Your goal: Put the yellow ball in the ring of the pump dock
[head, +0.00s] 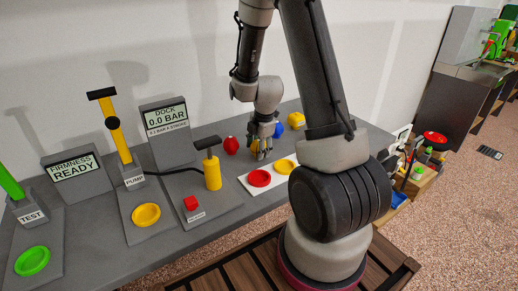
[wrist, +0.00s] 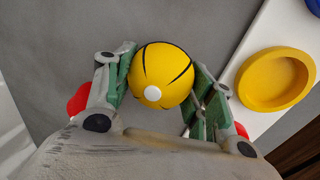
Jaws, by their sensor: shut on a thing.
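The yellow ball (wrist: 162,72) has black seam lines and a white spot. My gripper (wrist: 165,85) is shut on it, one green-padded finger on each side. In the head view my gripper (head: 262,143) is low over the grey bench, and the ball (head: 255,149) shows only partly behind the fingers. I cannot tell whether the ball touches the bench. The pump dock, at left, has a yellow ring (head: 146,215) on its sloped plate, apparently empty.
A red ball (head: 231,145) and a blue ball (head: 296,120) are near my gripper. A white tray holds a red dish (head: 259,178) and a yellow dish (head: 285,167). A yellow hand pump (head: 212,173) and red button (head: 191,203) stand between gripper and ring. A green ring (head: 32,261) is far left.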

